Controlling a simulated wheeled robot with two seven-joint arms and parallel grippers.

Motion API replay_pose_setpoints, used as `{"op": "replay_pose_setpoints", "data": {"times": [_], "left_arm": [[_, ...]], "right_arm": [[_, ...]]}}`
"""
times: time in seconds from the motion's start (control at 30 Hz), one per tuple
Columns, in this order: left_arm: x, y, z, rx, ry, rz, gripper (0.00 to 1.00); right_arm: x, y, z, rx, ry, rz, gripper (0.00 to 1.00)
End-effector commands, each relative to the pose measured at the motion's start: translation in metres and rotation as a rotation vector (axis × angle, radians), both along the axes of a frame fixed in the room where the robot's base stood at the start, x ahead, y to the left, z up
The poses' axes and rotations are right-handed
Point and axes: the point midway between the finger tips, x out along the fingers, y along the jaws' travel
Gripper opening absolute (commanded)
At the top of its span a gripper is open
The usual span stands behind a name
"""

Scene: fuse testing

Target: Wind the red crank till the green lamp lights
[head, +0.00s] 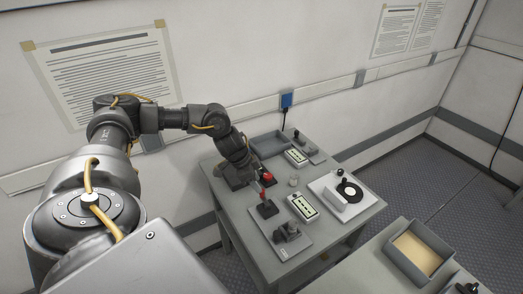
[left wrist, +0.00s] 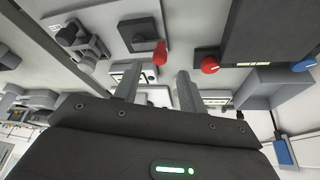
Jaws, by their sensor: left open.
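Two red parts stand on the grey table (head: 232,205). One is a red lever-like handle (head: 262,193) on a dark square base (head: 268,209); the other is a red knob (head: 268,175) close by my left gripper. In the left wrist view a red handle (left wrist: 160,53) and a round red knob (left wrist: 209,65) show past the fingers. I cannot tell for sure which is the crank. My left gripper (left wrist: 158,90) is open, with nothing between its fingers, and appears apart from both red parts. No lit green lamp is discernible on the table. My right gripper is not in view.
A white board with a black disc (head: 351,190) lies on the table's right part. Several small devices and a grey tray (head: 270,144) stand around. A blue knob (left wrist: 304,65) shows in the left wrist view. A second table holds a tray (head: 393,252).

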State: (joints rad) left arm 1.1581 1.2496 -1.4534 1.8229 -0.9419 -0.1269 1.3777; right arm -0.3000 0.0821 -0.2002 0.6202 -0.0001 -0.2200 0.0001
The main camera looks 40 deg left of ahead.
Motion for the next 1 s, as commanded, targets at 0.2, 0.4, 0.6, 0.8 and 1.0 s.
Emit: {"op": "replay_pose_setpoints", "data": {"times": [0.2,0.4,0.6,0.8,1.0], "left_arm": [[0.011,-0.009,-0.034,0.001,0.003,-0.002,0.41],[0.016,-0.014,-0.050,0.000,0.001,-0.002,0.41],[0.018,-0.014,-0.053,0.001,-0.001,-0.001,0.41],[0.017,-0.014,-0.053,0.000,0.000,-0.001,0.32],[0.017,-0.014,-0.053,0.001,-0.001,-0.001,0.06]], "right_arm": [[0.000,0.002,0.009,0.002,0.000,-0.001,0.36],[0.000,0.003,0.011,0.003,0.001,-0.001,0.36],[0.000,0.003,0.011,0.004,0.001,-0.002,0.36],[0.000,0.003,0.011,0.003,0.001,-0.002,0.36],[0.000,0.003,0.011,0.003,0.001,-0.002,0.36]]}}
